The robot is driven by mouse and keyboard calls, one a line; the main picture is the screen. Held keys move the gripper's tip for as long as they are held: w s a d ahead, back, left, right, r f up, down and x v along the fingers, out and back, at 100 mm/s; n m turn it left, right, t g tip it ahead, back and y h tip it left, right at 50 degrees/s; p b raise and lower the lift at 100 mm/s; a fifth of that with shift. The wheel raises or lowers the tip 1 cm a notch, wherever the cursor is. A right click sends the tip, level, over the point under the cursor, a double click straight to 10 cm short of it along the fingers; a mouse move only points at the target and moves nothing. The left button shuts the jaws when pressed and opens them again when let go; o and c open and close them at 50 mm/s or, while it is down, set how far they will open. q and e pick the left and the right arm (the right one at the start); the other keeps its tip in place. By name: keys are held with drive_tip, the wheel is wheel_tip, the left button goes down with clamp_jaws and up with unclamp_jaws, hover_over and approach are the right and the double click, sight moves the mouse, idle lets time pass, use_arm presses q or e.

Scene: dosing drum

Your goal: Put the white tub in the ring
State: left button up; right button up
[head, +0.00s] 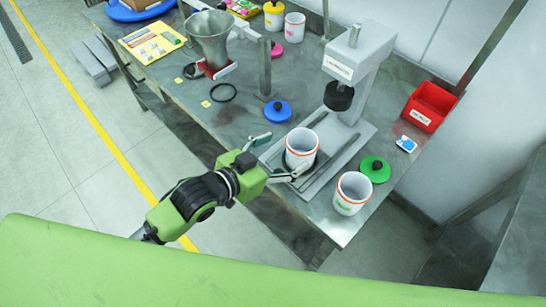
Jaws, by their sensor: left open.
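A white tub (301,146) with an orange-red rim band stands upright on the grey base of the press machine, under its black head. A dark curved edge shows around its foot; I cannot tell whether the tub is fully inside it. A thin black ring (236,94) lies empty on the table farther left. My left gripper (279,156) is open beside the tub, one finger behind its left side and the other at its front. I cannot tell whether either finger touches it. Another white tub (352,194) stands at the table's front right corner. My right gripper is not in view.
The press machine (362,62) rises behind the tub. A green lid (375,169), a blue lid (277,111) and a red bin (428,106) are on the table. A metal funnel (209,38) stands at back left. The table's front edge runs under my left arm.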

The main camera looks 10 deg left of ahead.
use_arm(q)
drive_tip(key=v, duration=0.3)
drive_tip(key=shift+s+a+r, duration=0.15)
drive_tip(key=shift+s, duration=0.1)
idle(0.4)
